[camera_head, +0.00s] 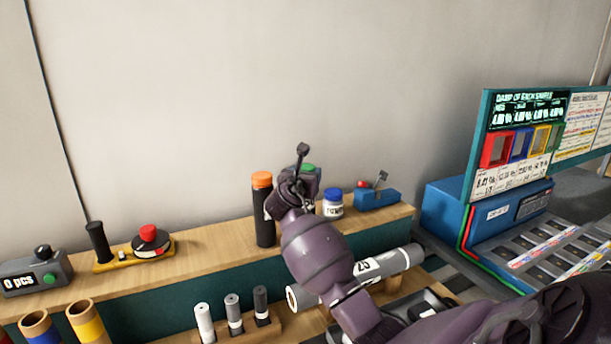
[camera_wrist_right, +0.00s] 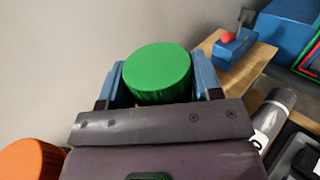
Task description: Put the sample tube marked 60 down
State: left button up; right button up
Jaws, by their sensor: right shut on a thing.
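My right gripper (camera_wrist_right: 158,88) is shut on a green-capped tube (camera_wrist_right: 157,72), with its blue fingers on either side of the cap. In the head view the gripper (camera_head: 303,182) is above the shelf's right half, and its wrist hides most of the tube; a bit of the green cap (camera_head: 308,167) shows behind it. No 60 mark is visible, and I cannot tell whether the tube touches the shelf. My left gripper is not in view.
An orange-capped black bottle (camera_head: 264,215) and a blue-capped white jar (camera_head: 333,205) flank the gripper on the wooden shelf (camera_head: 205,250). A blue box with a red knob (camera_head: 376,197) stands further right.

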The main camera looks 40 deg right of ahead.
jog(key=o, duration=1.2)
jog(key=v, duration=1.2)
